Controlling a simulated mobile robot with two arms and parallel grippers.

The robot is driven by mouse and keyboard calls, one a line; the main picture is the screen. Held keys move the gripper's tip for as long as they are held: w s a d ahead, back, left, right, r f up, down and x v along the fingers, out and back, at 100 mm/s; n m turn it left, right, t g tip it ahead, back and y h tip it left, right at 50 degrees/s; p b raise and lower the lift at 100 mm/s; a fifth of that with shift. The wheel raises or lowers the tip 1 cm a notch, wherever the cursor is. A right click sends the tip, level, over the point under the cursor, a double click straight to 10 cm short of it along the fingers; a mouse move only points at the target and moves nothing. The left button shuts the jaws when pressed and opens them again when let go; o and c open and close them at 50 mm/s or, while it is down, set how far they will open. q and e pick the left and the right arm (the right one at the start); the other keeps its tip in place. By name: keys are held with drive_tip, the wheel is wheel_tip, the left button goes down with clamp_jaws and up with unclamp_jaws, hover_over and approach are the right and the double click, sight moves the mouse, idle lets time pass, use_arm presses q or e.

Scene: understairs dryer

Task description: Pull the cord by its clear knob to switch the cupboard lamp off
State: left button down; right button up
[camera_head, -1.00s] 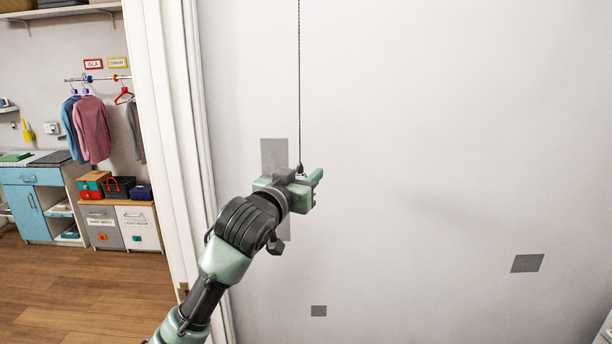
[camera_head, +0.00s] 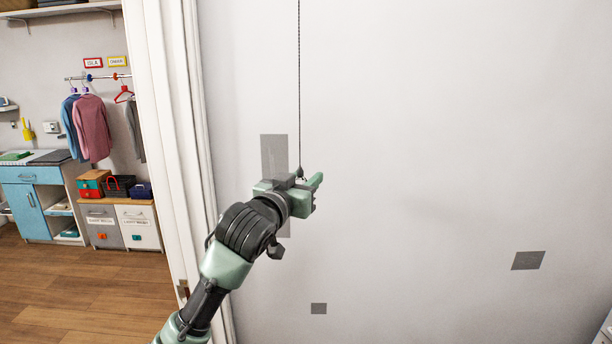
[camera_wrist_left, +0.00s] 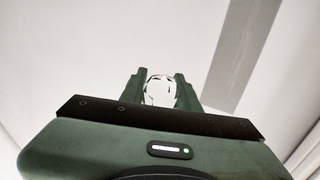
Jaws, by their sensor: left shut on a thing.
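The dark cord (camera_head: 299,80) hangs straight down from above the head view, in front of the pale wall. Its lower end meets my left gripper (camera_head: 309,183). The clear knob (camera_wrist_left: 160,90) shows in the left wrist view between the two green fingers of my left gripper (camera_wrist_left: 160,86), which are shut on it. In the head view the gripper mostly hides the knob. The cupboard lamp is in neither view. My right gripper is in neither view.
A white door frame (camera_head: 180,130) stands close to the left of my arm. Grey patches, one of them low on the right (camera_head: 527,260), mark the pale wall. Beyond the frame are hung clothes (camera_head: 92,128) and drawers (camera_head: 120,224). The space right of the gripper is clear.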

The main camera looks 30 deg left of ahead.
use_arm(q)
wheel_tip(320, 180, down, 2)
drive_tip(key=shift+f, duration=0.1)
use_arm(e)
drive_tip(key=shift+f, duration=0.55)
use_arm(q)
drive_tip(key=c, duration=1)
unclamp_jaws()
drive_tip(key=s, duration=0.2)
drive_tip(key=s+b, duration=0.1)
drive_tip(key=s, duration=0.2)
drive_tip(key=s+d+b, duration=0.1)
drive_tip(key=s, duration=0.1)
drive_tip(key=shift+s+d, duration=0.1)
drive_tip(key=shift+s, duration=0.25)
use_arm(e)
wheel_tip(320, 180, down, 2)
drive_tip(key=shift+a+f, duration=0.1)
